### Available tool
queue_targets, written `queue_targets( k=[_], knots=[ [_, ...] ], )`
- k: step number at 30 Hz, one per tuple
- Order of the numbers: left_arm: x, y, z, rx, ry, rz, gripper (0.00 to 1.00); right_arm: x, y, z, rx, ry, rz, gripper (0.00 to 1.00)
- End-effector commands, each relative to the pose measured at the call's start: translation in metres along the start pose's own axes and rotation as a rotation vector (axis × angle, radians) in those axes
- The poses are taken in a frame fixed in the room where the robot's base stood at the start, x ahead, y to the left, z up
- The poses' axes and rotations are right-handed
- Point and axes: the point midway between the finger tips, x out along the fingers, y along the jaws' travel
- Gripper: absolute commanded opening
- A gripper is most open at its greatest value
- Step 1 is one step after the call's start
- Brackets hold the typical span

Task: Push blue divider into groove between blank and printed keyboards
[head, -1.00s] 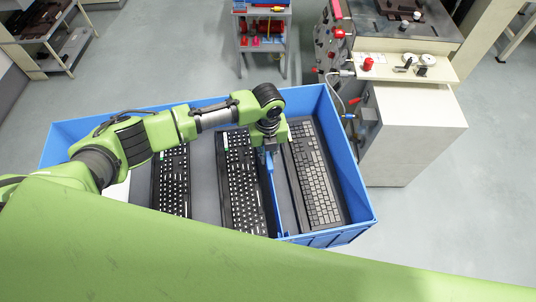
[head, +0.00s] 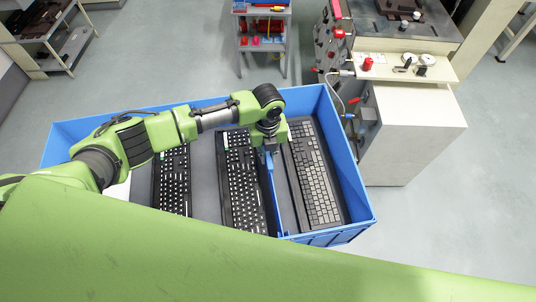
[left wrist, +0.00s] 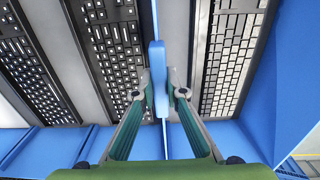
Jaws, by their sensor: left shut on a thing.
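A blue crate (head: 352,165) holds several keyboards. A black keyboard with white markings (head: 241,175) lies left of the blue divider (head: 271,185), and a plainer grey-keyed keyboard (head: 316,178) lies right of it. In the left wrist view the divider (left wrist: 158,75) is a thin upright blue strip between the two keyboards. My left gripper (head: 270,149) reaches down over it. Its fingers (left wrist: 160,92) are closed on both sides of the divider's rounded end. The groove is hidden, so I cannot tell how deep the divider sits. My right gripper is not in view.
Another black marked keyboard (head: 172,180) lies further left in the crate. A white machine cabinet (head: 405,130) stands close to the crate's right side. A small shelf (head: 264,35) stands behind it. My own green arm covers the crate's front left.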

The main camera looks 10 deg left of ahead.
Motion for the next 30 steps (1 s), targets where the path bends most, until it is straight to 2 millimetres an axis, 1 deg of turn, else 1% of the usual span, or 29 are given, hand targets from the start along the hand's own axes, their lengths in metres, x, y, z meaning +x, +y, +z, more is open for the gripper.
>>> queue_targets(
  k=[13, 14, 15, 16, 26, 30],
  knots=[
    [0.004, 0.000, 0.000, 0.000, 0.000, -0.001, 0.00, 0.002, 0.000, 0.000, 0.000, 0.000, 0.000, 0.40],
    [0.004, 0.000, 0.000, 0.000, 0.000, -0.001, 0.17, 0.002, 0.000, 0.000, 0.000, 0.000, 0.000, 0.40],
    [0.004, 0.000, 0.000, 0.000, 0.000, -0.001, 0.27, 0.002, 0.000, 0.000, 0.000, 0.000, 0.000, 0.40],
    [0.004, 0.000, 0.000, 0.000, 0.000, -0.001, 0.31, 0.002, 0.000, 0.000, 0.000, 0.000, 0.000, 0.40],
    [0.003, 0.000, 0.000, 0.000, 0.000, 0.000, 0.31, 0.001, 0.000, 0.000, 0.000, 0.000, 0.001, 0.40],
    [-0.009, 0.000, 0.000, 0.000, 0.000, 0.000, 0.31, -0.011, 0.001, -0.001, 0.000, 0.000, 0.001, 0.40]
  ],
)
